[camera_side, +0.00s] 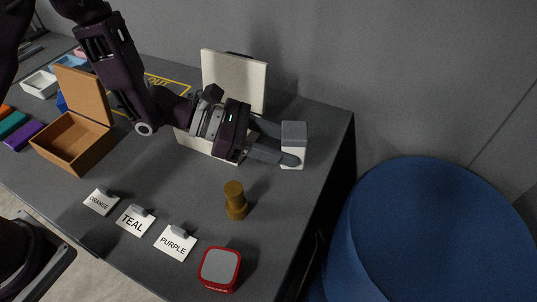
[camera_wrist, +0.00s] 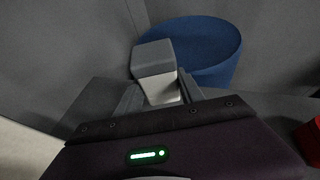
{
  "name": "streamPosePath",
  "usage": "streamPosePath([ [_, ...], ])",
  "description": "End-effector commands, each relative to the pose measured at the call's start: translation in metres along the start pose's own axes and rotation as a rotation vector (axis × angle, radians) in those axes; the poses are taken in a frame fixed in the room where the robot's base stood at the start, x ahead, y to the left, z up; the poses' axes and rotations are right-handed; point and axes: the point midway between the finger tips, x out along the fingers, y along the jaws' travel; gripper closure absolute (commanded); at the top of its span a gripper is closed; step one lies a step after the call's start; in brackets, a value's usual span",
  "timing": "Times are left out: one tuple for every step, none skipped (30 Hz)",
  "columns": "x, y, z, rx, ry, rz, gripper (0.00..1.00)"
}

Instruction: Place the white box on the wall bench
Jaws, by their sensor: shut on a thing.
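The white box (camera_side: 293,157) is a small upright block with white sides and a grey top. It is between the fingers of my gripper (camera_side: 282,145), near the right end of the dark grey bench (camera_side: 265,215) along the wall. My gripper is shut on it from the left, with its fingers lying nearly level. In the wrist view the white box (camera_wrist: 158,88) stands between the two fingertips (camera_wrist: 160,97), its grey top towards the camera. I cannot tell whether its base touches the bench.
A cream box with a raised lid (camera_side: 234,82) stands behind my gripper. A brown open box (camera_side: 72,143) is at left. A brown peg (camera_side: 235,200), a red-rimmed block (camera_side: 220,269) and label cards (camera_side: 175,243) are in front. A blue round seat (camera_side: 435,235) is beyond the right edge.

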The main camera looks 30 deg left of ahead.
Motion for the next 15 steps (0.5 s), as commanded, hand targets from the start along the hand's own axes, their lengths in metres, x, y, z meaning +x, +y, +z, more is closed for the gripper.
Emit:
streamPosePath([
  [0.003,0.0,-0.008,-0.003,0.0,0.0,1.0],
  [0.005,0.0,-0.012,-0.002,0.0,0.0,1.0],
  [0.008,0.0,-0.019,-0.003,0.001,-0.001,1.0],
  [0.011,0.0,-0.025,-0.004,0.001,-0.001,1.0],
  [0.013,-0.001,-0.032,-0.003,0.002,-0.001,1.0],
  [0.016,0.0,-0.039,-0.003,0.001,-0.001,1.0],
  [0.018,0.0,-0.043,-0.002,0.0,-0.001,1.0],
  [0.02,0.0,-0.047,-0.001,-0.001,0.0,1.0],
  [0.021,0.0,-0.05,-0.001,-0.001,0.0,1.0],
  [0.021,0.0,-0.052,0.0,-0.001,0.0,1.0],
  [0.022,0.0,-0.052,0.0,-0.001,0.0,1.0],
  [0.022,0.0,-0.052,0.001,-0.002,0.001,1.0],
  [0.022,0.0,-0.051,0.001,-0.002,0.001,1.0],
  [0.021,0.0,-0.051,0.001,-0.002,0.001,1.0],
  [0.021,0.0,-0.051,0.001,-0.002,0.001,1.0],
])
